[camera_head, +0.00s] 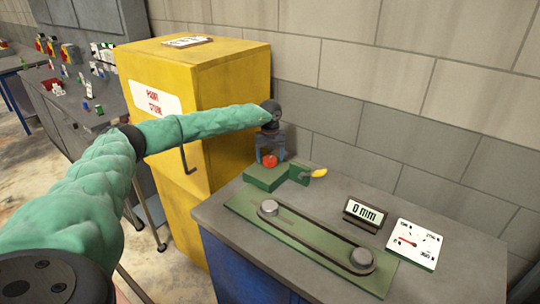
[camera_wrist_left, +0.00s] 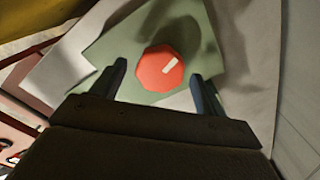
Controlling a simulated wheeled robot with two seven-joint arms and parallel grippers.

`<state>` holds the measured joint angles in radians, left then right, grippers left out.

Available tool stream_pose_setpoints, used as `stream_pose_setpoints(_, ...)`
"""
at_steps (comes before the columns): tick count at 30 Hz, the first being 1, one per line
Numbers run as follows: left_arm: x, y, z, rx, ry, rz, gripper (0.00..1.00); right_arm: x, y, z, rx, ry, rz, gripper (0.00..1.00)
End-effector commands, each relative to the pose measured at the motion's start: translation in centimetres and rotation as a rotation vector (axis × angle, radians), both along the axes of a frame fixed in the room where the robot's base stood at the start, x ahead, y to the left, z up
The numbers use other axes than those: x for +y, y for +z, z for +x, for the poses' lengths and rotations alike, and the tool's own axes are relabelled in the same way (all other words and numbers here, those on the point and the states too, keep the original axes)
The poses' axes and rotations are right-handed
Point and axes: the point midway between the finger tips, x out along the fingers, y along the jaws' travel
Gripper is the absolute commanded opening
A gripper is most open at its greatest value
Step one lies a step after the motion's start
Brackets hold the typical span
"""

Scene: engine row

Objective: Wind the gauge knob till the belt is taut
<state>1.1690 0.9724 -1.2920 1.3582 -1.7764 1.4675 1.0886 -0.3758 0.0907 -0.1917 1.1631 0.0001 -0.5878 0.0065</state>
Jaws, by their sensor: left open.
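The red gauge knob (camera_head: 270,161) sits on a green block (camera_head: 266,178) at the back left of the workbench. In the left wrist view the knob (camera_wrist_left: 160,68) is octagonal with a pale mark pointing up and right. My left gripper (camera_head: 269,156) is open above the knob, pointing down. In the wrist view its fingers (camera_wrist_left: 158,78) stand on either side of the knob, apart from it. The dark belt (camera_head: 315,234) runs around two grey pulleys on a green plate (camera_head: 247,209). A display (camera_head: 365,212) reads 0 mm. My right gripper is not in view.
A yellow-tipped piece (camera_head: 318,173) lies beside the green block. A white dial card (camera_head: 414,243) with a red needle is at the right. A tall yellow cabinet (camera_head: 225,130) stands left of the bench, a block wall behind.

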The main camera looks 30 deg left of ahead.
Motion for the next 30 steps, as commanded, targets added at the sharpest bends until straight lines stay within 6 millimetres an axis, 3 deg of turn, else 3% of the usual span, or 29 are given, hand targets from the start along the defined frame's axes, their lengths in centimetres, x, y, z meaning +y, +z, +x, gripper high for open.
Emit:
stream_pose_setpoints(12, 0.0, -0.6, 0.0, 0.001, -0.001, 0.001, 0.72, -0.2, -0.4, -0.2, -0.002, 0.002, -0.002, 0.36)
stream_pose_setpoints(19, 0.0, -0.5, 0.0, 0.001, -0.001, 0.001, 0.29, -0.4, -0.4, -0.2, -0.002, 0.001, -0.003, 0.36)
stream_pose_setpoints(27, 0.0, -0.7, 0.0, 0.0, -0.022, 0.0, 0.29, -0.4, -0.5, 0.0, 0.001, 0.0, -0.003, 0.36)
stream_pose_setpoints(30, 0.0, -0.8, 0.0, -0.001, -0.052, 0.001, 0.29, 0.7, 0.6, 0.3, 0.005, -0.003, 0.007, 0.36)
